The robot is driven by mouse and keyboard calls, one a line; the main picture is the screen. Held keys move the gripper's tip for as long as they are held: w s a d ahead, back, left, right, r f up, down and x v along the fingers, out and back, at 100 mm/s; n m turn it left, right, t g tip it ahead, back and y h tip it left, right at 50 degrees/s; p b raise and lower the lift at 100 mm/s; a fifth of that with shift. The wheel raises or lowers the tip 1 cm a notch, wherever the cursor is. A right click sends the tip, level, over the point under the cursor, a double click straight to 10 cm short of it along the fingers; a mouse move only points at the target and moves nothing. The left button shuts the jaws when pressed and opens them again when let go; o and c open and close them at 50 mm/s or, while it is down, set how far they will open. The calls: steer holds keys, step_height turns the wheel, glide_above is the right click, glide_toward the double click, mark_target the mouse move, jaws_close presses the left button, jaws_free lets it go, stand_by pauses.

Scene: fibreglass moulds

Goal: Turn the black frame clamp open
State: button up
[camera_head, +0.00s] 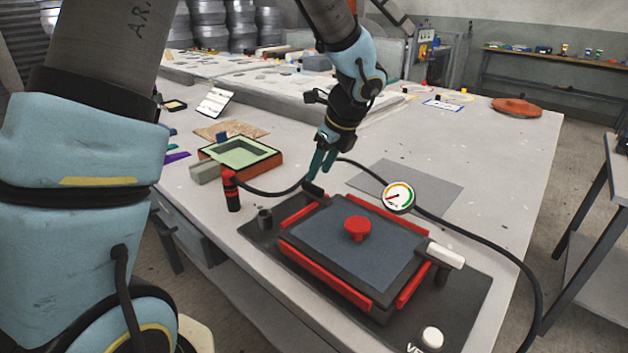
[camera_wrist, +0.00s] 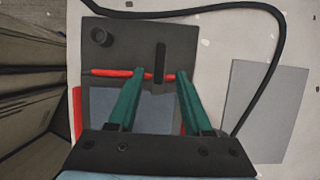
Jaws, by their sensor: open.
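The black frame clamp (camera_head: 315,190) is a short dark bar at the far left edge of the red-edged frame (camera_head: 350,290). In the wrist view the clamp (camera_wrist: 160,52) lies lengthwise across the red strip (camera_wrist: 110,72), from the dark base onto the frame's edge. My gripper (camera_head: 318,177) has teal fingers pointing down at the clamp. In the wrist view my gripper (camera_wrist: 160,76) is open, with one finger on each side of the clamp's near end. I see a gap on both sides; contact is not visible. The fingers partly hide the clamp in the head view.
A white-handled clamp (camera_head: 445,255) is at the frame's right side. A red knob (camera_head: 357,229) stands on the panel. A black post (camera_head: 264,219) stands left of the clamp. A pressure gauge (camera_head: 398,196) and black hose (camera_head: 480,232) lie behind. A grey sheet (camera_head: 425,185) lies flat.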

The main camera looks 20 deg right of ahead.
mark_target(313, 185)
steer(key=shift+x, duration=2.45)
jaws_close()
